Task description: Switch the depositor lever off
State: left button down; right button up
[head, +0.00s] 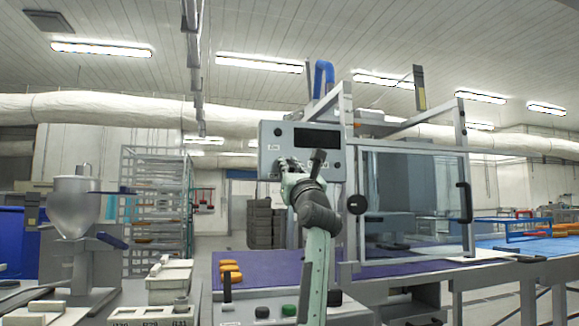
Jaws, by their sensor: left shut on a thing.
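A grey control panel (270,139) with a dark screen stands in the middle of the head view. A dark lever (318,158) with a thick rounded end shows at the lower part of the panel, tilted slightly right at its top. My left gripper (289,165) is raised in front of the panel, close to the left of that lever. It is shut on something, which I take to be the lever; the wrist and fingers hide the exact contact. My right gripper is out of view.
A clear-walled guard with a black handle (465,202) stands right of the panel. A purple belt (263,268) carries orange pieces (230,270) below. A steel hopper (75,205) stands at left. A box with buttons (289,310) fills the front.

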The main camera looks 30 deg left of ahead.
pick_arm(q)
jog(key=shift+r, duration=0.1)
jog(key=c, duration=1.5)
grip_release()
jog(key=shift+a, duration=0.1)
jog(key=v, duration=1.2)
jog(key=shift+w, duration=0.1)
